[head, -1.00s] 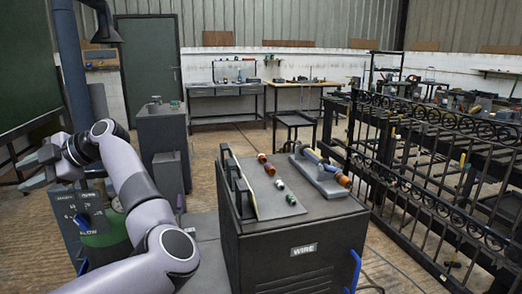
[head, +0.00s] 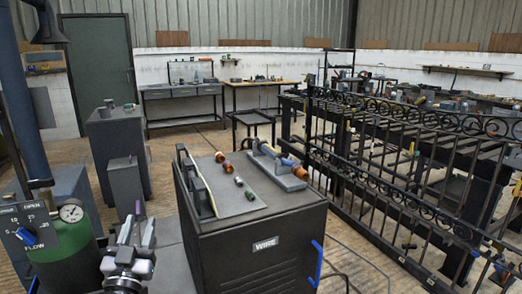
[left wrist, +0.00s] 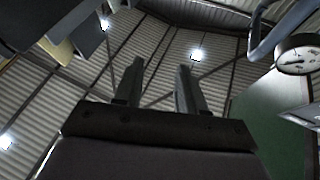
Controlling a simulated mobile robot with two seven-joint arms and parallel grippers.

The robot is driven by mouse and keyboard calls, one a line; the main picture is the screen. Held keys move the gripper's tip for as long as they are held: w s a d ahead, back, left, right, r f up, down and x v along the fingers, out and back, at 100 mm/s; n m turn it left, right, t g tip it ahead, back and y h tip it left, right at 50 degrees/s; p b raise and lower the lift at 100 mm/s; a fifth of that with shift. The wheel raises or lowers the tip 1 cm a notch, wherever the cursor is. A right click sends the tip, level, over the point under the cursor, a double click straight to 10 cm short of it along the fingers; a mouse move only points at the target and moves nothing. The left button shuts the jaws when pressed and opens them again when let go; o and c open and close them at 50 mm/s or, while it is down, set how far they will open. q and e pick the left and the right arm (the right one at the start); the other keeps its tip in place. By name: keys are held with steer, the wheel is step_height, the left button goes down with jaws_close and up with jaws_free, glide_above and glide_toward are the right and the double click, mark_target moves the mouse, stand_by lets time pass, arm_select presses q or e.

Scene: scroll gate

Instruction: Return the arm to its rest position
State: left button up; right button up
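My left gripper (head: 140,226) is low in the head view, left of the grey wire cabinet (head: 255,244), with its fingers pointing up. In the left wrist view the left gripper's two dark fingers (left wrist: 159,72) stand apart with nothing between them. That view looks up at the ceiling. Most of my left arm is out of the head view. My right gripper is not in view.
A green gas cylinder (head: 72,252) with a gauge (head: 71,212) and a valve panel (head: 27,229) stands close left of my gripper. Grey pedestals (head: 115,150) are behind it. A wrought-iron gate (head: 400,180) stands at right. Wooden floor shows between.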

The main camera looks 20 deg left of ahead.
arm_select(q)
steer(key=s+d+f+m+g+h, duration=0.25)
steer(key=d+f, duration=0.25)
steer(key=f, duration=0.3)
steer(key=s+d+f+m+g+h, duration=0.1)
steer(key=s+d+f+g+h, duration=0.25)
steer(key=d+f, duration=0.4)
steer(key=s+d+f+g+h, duration=0.1)
steer(key=s+d+f+g, duration=0.1)
steer(key=s+f, duration=0.5)
steer(key=s+d+f+g+h, duration=0.2)
steer(key=s+d+f, duration=0.3)
steer(key=s, duration=0.3)
steer(key=shift+s+d+f+m+g, duration=0.35)
steer(key=shift+f+g, duration=0.35)
steer(key=shift+f, duration=0.15)
